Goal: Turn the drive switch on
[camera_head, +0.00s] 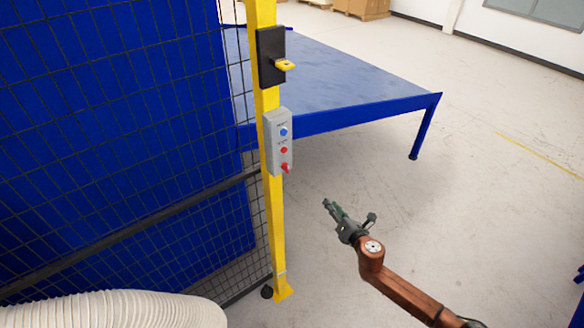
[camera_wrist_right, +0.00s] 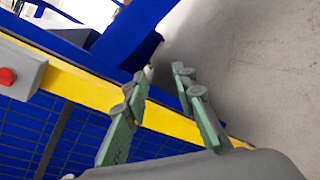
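A grey control box (camera_head: 278,143) is mounted on the yellow post. It carries a blue button (camera_head: 283,132), a red button (camera_head: 284,150) and a red switch knob (camera_head: 286,168) at the bottom. The labels are too small to read, so I cannot tell which control is the drive switch. My right gripper (camera_head: 331,208) is to the right of and below the box in the picture, apart from it. In the right wrist view its green fingers (camera_wrist_right: 158,82) are spread with nothing between them. Part of the grey box (camera_wrist_right: 22,68) with one red control shows at the left edge there. My left gripper is not in view.
The yellow post (camera_head: 271,225) ends a black mesh fence (camera_head: 120,130) with blue panels behind. A black latch with a yellow handle (camera_head: 284,65) sits above the box. A blue table (camera_head: 350,85) stands behind. A ribbed white hose (camera_head: 115,310) lies lower left.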

